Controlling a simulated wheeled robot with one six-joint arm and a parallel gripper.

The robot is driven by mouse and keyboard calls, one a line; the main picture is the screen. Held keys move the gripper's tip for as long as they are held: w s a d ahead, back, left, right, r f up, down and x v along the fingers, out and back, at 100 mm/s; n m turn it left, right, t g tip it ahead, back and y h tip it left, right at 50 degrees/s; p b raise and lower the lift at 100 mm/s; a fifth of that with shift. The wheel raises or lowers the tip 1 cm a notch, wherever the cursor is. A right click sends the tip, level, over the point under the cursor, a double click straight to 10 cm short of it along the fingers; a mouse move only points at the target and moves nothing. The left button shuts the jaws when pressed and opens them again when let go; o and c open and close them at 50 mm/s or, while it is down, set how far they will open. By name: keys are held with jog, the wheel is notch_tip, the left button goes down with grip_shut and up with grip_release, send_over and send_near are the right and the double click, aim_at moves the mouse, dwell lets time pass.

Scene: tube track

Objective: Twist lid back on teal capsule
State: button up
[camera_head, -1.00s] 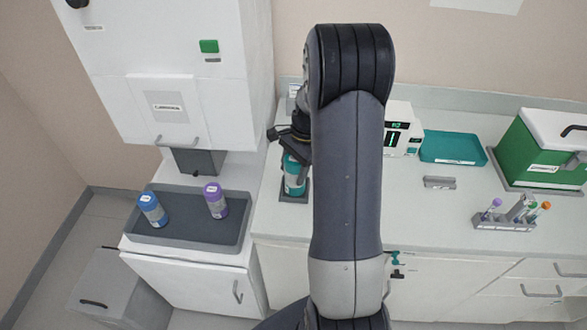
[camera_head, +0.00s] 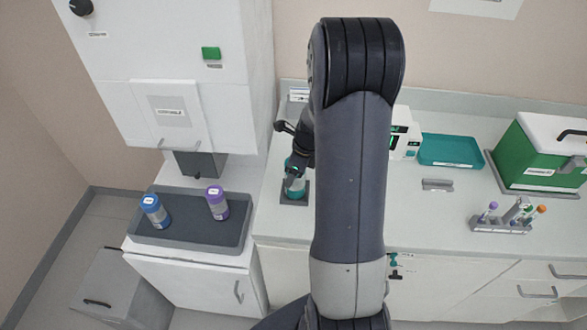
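The teal capsule (camera_head: 298,189) stands upright on a dark square base on the counter, left of my arm. My gripper (camera_head: 293,178) points down at the capsule's upper part, and a dark finger overlaps it from the front left. The gripper hides the top of the capsule, so I cannot see the lid. My own arm covers part of the gripper from the right. I cannot tell whether the fingers touch the capsule or how far apart they are.
A dark tray (camera_head: 180,236) at left holds a blue capsule (camera_head: 154,210) and a purple capsule (camera_head: 217,203). A white machine (camera_head: 405,136) stands behind my arm. A teal tray (camera_head: 450,150), a green box (camera_head: 540,155) and a tube rack (camera_head: 500,226) are at right.

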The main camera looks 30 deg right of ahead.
jog(key=shift+m+h, duration=0.6)
jog(key=shift+m, duration=1.7)
jog(key=o, duration=1.3)
jog(key=shift+c, duration=0.2)
jog(key=b+v, duration=0.1)
jog(key=v, duration=0.9)
jog(key=shift+s+d+r+b, duration=0.15)
jog(key=shift+s+r+b, duration=0.15)
jog(key=shift+r+b, duration=0.05)
jog(key=x, duration=0.3)
jog(key=p+x, duration=0.1)
jog(key=x, duration=0.7)
jog(key=shift+w+r+p, duration=0.1)
jog(key=shift+w+p, duration=0.15)
jog(key=shift+p, duration=0.05)
jog(key=shift+n+y, duration=0.3)
jog(key=shift+n, duration=0.9)
